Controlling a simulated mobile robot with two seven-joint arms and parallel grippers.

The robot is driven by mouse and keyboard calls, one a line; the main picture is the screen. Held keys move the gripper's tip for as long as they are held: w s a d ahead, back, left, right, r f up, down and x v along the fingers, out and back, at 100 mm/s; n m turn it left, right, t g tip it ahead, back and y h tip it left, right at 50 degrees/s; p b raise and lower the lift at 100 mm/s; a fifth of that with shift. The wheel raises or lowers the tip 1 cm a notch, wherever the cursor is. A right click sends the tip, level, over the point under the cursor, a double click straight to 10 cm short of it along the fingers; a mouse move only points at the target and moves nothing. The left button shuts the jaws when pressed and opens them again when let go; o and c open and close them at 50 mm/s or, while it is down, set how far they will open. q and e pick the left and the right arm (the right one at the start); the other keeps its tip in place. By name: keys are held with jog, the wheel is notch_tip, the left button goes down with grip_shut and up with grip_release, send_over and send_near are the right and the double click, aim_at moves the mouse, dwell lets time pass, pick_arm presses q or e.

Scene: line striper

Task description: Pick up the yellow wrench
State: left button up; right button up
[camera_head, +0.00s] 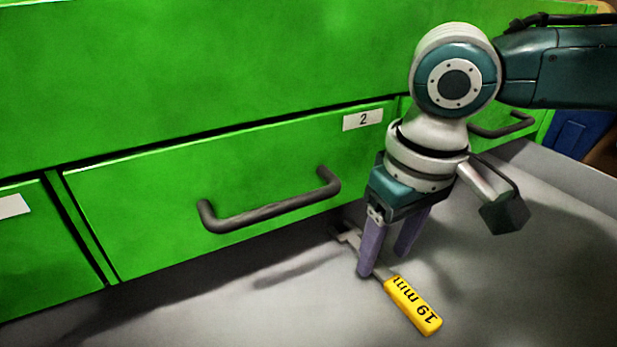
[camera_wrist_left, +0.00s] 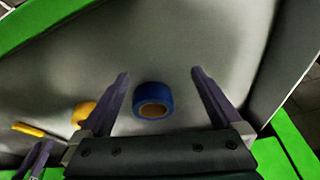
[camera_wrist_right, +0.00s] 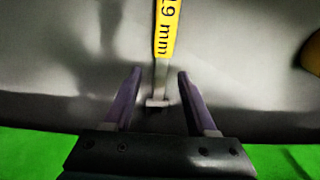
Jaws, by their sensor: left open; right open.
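The yellow wrench (camera_head: 412,305) lies on the grey surface in front of the green drawers, its handle marked "19 mm" and its metal head toward the drawers. My right gripper (camera_head: 386,262) points down over its metal shaft, open. In the right wrist view the wrench (camera_wrist_right: 166,30) runs lengthwise between the two spread fingers of the right gripper (camera_wrist_right: 160,73); whether they touch it, I cannot tell. My left gripper (camera_wrist_left: 160,73) is open and empty, seen only in its wrist view. There a yellow handle, apparently the wrench (camera_wrist_left: 28,129), shows at the left edge.
A green drawer (camera_head: 150,205) labelled "2" with a dark bar handle (camera_head: 270,207) stands close behind the wrench. In the left wrist view, a blue tape roll (camera_wrist_left: 153,91) sits between the finger lines, and a yellow round object (camera_wrist_left: 82,113) is left of it. The surface right of the wrench is clear.

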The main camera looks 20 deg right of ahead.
jog(key=shift+f, duration=0.85)
jog(key=shift+c, duration=0.4)
grip_shut()
jog(key=shift+w, duration=0.1)
